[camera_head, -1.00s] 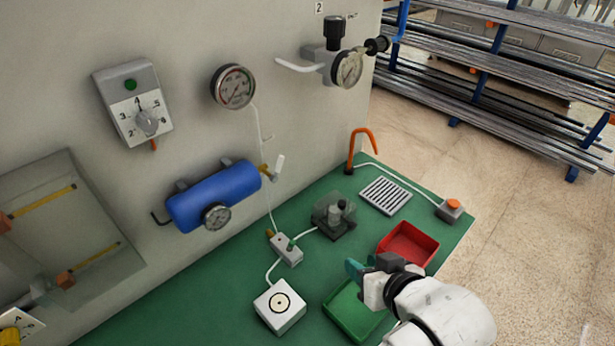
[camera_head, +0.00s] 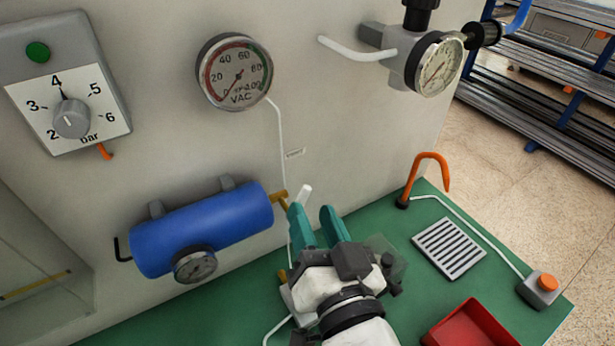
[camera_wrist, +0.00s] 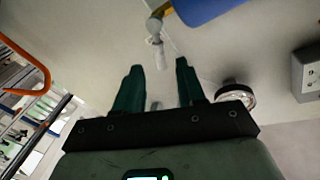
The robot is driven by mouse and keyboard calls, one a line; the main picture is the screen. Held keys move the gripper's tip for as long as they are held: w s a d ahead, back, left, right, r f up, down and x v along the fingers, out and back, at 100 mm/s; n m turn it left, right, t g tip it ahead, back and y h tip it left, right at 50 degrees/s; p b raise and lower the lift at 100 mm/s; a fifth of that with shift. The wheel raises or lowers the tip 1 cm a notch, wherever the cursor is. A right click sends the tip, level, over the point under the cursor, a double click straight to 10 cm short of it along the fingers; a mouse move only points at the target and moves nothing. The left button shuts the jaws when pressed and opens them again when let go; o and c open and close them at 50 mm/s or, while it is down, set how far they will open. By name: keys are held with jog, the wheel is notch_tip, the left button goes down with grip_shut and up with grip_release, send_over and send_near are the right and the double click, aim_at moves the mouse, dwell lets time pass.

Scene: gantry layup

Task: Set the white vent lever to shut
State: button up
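The white vent lever (camera_head: 305,194) sits on a brass fitting (camera_head: 279,199) at the right end of the blue tank (camera_head: 203,228). In the head view its white end points up and to the right, and its lower part is partly hidden by a finger. My gripper (camera_head: 313,213) is open, its teal fingers just below and in front of the lever. In the wrist view the lever (camera_wrist: 158,50) lies ahead of my open gripper (camera_wrist: 159,68), in line with the gap between the fingertips. I cannot tell whether a finger touches it.
A vacuum gauge (camera_head: 235,72) and a regulator with a white handle (camera_head: 358,51) are on the wall above. An orange hook (camera_head: 428,158), a grey grate (camera_head: 449,248), a red tray (camera_head: 471,328) and an orange button (camera_head: 547,283) are on the green bench to the right.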

aim_at(305, 199)
jog(key=p+x, duration=0.1)
jog(key=x, duration=0.6)
jog(key=shift+w+a, duration=0.1)
jog(key=shift+f, duration=0.1)
grip_shut()
